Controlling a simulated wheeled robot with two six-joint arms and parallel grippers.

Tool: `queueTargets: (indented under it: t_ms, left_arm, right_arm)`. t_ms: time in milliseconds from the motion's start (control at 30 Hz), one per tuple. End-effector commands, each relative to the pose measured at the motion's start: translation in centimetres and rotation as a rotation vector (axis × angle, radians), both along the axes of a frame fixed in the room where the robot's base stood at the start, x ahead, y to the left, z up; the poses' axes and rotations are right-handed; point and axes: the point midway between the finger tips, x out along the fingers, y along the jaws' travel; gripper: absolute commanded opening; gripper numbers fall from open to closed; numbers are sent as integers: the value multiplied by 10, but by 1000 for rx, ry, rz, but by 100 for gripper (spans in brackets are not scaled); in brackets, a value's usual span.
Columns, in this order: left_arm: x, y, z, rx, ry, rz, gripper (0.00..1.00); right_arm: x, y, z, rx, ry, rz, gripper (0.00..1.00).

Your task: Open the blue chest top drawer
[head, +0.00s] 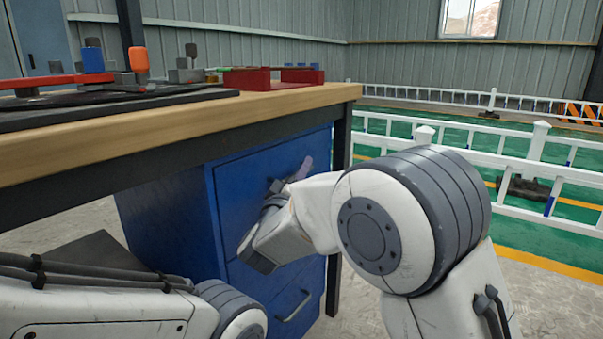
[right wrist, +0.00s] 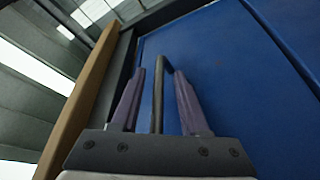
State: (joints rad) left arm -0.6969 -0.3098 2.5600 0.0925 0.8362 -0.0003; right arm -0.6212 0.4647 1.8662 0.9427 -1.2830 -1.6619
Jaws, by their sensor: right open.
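The blue chest (head: 165,215) stands under the workbench. Its top drawer (head: 235,190) appears flush with the chest front, and its blue front also fills much of the right wrist view (right wrist: 225,75). My right gripper (head: 303,168) is at the top drawer's front, mostly hidden in the head view by its own wrist. In the right wrist view, its two purple fingers (right wrist: 160,75) are apart, with the dark handle bar (right wrist: 158,95) between them. A gap shows on each side of the bar. My left arm is at the bottom left; its gripper is out of view.
The wooden workbench top (head: 150,125) overhangs the chest, with a dark leg (head: 341,140) beside it. Red blocks (head: 247,79) and other parts lie on top. A lower drawer handle (head: 297,308) is below my right wrist. White railings (head: 540,140) stand behind at right.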

Motion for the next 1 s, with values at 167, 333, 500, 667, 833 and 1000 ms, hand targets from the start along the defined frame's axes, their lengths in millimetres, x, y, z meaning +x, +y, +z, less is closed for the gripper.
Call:
queueTargets:
  t_ms: [167, 333, 500, 667, 833, 1000]
  left_arm:
    - [0, 0, 0, 0, 0, 0, 57]
    - [0, 0, 0, 0, 0, 0, 57]
    - [0, 0, 0, 0, 0, 0, 57]
    - [0, 0, 0, 0, 0, 0, 57]
    - [0, 0, 0, 0, 0, 0, 57]
    - [0, 0, 0, 0, 0, 0, 57]
  right_arm:
    - [0, -3, 0, 1, 0, -4, 18]
    - [0, -3, 0, 1, 0, -4, 0]
    - [0, -2, 0, 0, -1, -3, 0]
    - [0, -1, 0, 0, 0, -1, 0]
    - [0, 1, 0, 1, -1, 0, 0]
    - [0, 1, 0, 1, -1, 1, 0]
